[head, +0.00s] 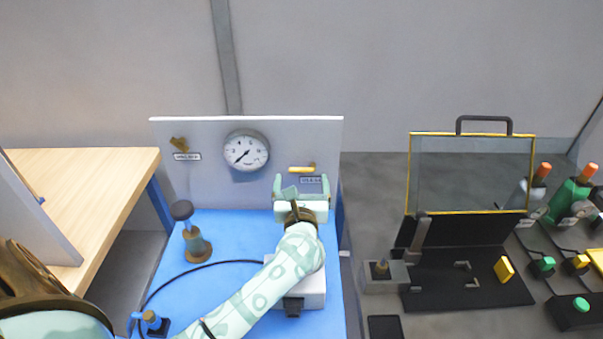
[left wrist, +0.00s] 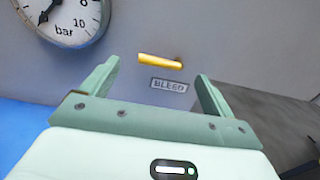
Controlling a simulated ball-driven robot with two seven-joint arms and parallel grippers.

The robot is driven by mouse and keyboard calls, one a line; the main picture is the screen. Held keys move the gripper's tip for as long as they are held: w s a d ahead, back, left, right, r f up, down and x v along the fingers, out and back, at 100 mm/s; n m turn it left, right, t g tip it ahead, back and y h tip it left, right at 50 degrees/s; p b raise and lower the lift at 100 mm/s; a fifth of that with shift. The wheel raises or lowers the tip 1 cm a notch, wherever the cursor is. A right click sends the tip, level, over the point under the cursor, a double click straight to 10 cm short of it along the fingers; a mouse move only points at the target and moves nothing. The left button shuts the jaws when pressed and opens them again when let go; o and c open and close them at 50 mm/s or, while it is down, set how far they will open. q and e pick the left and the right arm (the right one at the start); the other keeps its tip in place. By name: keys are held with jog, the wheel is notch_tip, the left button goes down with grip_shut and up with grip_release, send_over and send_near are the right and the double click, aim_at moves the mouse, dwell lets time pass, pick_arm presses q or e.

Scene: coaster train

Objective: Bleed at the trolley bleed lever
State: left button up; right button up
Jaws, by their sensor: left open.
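The yellow bleed lever (head: 301,169) sticks out from the grey upright panel (head: 195,130), above a label that reads BLEED (left wrist: 169,86). In the left wrist view the lever (left wrist: 160,62) lies nearly level, pointing left from its pivot. My left gripper (head: 302,181) is open and empty, just below the lever in the head view. In the left wrist view its two fingers (left wrist: 155,82) stand wide apart, with the lever ahead between them and not touched. The round pressure gauge (head: 246,150) is on the panel, left of the lever. My right gripper is not in view.
A brass valve (head: 180,145) with a label is at the panel's upper left. A dark-knobbed fitting (head: 196,240) stands on the blue trolley top (head: 230,225), where a black hose runs. A clear-lidded case (head: 470,172) stands right. A wooden table (head: 90,185) is left.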

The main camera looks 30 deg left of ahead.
aim_at(301, 171)
pick_arm(q)
jog(key=x, duration=0.3)
jog(key=shift+w+a+f, duration=0.1)
jog(key=shift+w+a, duration=0.15)
jog(key=shift+w, duration=0.05)
jog(key=c, duration=1)
